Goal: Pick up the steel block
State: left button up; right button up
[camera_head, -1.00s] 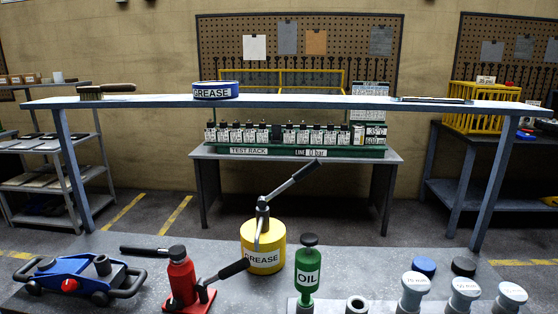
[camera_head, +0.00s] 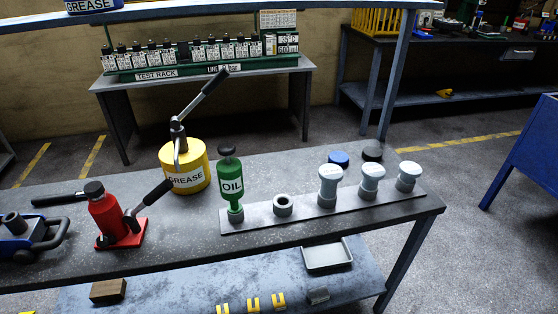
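A small grey block-like piece (camera_head: 318,296) lies on the lower shelf under the workbench, near the right end. It may be the steel block, but it is too small to be sure. A brown block (camera_head: 108,291) that looks wooden lies on the same shelf at the left. Neither of my grippers is in view.
The bench top (camera_head: 300,167) holds a blue trolley jack (camera_head: 30,240), a red bottle jack (camera_head: 112,220), a yellow grease pot (camera_head: 185,168), a green oil bottle (camera_head: 231,185) and a plate with several pale posts (camera_head: 327,183). A tray (camera_head: 327,256) and yellow pieces (camera_head: 252,305) are below. Floor is clear at right.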

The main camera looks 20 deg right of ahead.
aim_at(316, 295)
jog(key=z, duration=0.95)
